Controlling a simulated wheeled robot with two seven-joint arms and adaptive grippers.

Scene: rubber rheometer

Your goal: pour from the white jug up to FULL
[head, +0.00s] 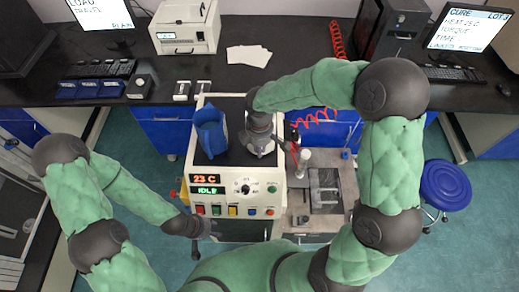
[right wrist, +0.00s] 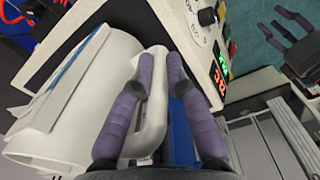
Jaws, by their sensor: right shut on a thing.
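The white jug (head: 262,147) stands or hangs over the dark top of the machine, largely covered by my right gripper (head: 262,128) in the head view. In the right wrist view the jug (right wrist: 110,70) is large, with a blue strip along its side. There my right gripper (right wrist: 160,62) is shut on its handle, one finger on each side. A blue open-topped vessel (head: 210,135) is left of the jug. No FULL mark is readable. My left gripper (head: 203,238) is empty with its fingers apart, at the machine's front left; it also shows in the right wrist view (right wrist: 278,25).
The machine's front panel (head: 232,197) reads 23 C and IDLE above coloured buttons. A side bench with a grey plate (head: 325,190) is to its right. A dark bench (head: 290,70) with papers and instruments runs behind. A blue stool (head: 445,185) stands at the right.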

